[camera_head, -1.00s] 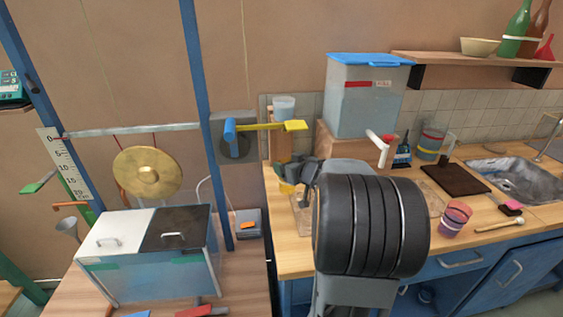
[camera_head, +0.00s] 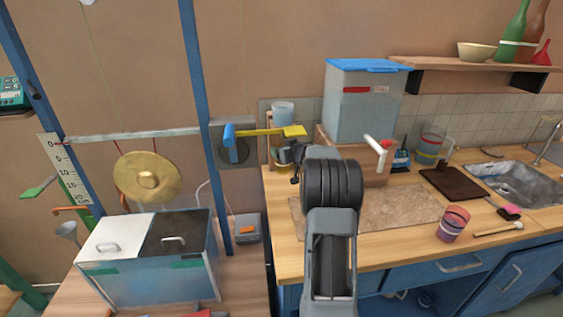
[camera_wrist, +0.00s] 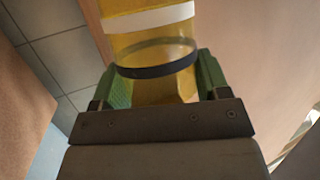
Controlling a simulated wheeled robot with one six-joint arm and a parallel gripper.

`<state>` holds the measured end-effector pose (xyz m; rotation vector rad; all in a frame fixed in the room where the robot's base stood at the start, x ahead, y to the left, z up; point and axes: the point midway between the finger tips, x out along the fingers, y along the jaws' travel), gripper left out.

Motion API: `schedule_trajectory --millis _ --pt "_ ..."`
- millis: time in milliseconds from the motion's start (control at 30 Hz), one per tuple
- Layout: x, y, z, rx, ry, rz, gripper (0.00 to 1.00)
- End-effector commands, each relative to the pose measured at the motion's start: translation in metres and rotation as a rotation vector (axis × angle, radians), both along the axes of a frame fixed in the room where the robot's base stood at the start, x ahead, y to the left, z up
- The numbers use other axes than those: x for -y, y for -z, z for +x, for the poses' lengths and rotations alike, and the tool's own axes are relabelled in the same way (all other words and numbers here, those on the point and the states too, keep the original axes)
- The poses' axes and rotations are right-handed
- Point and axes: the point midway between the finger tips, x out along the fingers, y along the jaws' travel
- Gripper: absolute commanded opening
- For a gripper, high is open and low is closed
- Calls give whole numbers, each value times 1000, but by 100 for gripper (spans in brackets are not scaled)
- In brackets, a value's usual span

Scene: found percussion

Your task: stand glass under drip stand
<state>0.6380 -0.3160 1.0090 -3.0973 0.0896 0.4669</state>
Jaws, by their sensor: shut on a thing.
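The drip stand (camera_head: 268,150) is a wooden upright at the left end of the counter, with a clear cup (camera_head: 283,113) on top. My gripper (camera_head: 285,155) is at the stand, below that cup. In the wrist view its green pads (camera_wrist: 165,85) are shut on a yellow see-through glass (camera_wrist: 150,50) with a dark band and a white band. A yellowish part of the glass (camera_head: 281,166) shows beside my gripper in the head view. My gripper and arm partly hide the glass and stand. Whether the glass's base touches anything is hidden.
A yellow lever (camera_head: 268,131) reaches across near the stand. A clear tank with a blue lid (camera_head: 368,105) and white spout (camera_head: 374,144) stands to the right. A stone-coloured board (camera_head: 400,208) lies bare in front. A striped cup (camera_head: 453,224) stands farther right.

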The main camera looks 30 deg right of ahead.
Motion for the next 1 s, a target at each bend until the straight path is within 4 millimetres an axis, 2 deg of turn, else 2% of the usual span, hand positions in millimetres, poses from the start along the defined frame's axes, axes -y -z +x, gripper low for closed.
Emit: schedule_trajectory --millis 100,267,400,833,867,1000 --pt "-1 23 0 -3 0 3 18" --pt "-1 42 0 -1 0 2 18" --pt "3 45 7 0 0 1 18" --pt "3 49 7 0 0 1 18" --pt "3 50 7 -1 0 0 70" --pt "3 50 7 -1 0 1 83"
